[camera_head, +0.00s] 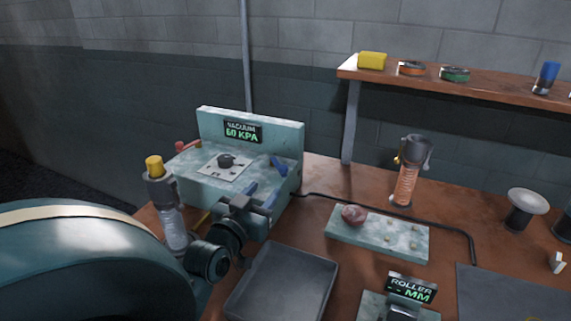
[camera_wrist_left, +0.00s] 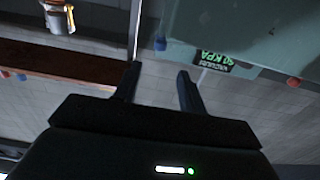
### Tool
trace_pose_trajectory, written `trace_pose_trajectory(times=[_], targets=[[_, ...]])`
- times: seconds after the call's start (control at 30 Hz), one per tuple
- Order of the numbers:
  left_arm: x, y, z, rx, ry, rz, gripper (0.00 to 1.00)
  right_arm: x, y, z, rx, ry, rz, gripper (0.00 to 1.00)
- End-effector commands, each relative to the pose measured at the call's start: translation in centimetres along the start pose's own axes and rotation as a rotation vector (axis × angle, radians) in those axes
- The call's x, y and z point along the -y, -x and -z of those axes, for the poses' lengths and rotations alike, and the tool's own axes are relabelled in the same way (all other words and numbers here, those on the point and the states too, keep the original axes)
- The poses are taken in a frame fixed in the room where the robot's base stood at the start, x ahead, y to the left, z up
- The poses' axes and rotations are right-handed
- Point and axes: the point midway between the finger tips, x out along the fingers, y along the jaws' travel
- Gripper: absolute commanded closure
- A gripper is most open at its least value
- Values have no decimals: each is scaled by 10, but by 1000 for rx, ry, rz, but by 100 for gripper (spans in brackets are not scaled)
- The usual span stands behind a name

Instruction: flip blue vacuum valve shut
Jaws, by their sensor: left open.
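In the left wrist view the blue piece lies beyond the gap between my fingertips (camera_wrist_left: 158,78). My right gripper is not in view.
A red valve (camera_head: 186,147) is at the box's left side, and a dark knob (camera_head: 226,160) is on top. A yellow-capped glass cylinder (camera_head: 171,215) stands left of my gripper. A grey tray (camera_head: 283,287) lies in front; a green board (camera_head: 377,238) lies right.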

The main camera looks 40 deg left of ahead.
Motion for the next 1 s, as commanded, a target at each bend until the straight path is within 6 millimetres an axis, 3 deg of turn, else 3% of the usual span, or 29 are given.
trace_pose_trajectory(times=[0.3, 0.5, 0.7, 1.0], targets=[[0, -68, 3, -3, 0, 0, 59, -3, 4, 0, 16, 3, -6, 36], [0, -100, 2, -2, 0, 0, 59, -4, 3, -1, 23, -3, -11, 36], [0, -114, 1, 0, 0, 0, 59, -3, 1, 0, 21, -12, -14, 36], [0, -115, 0, 0, 0, 0, 60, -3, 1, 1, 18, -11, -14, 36]])
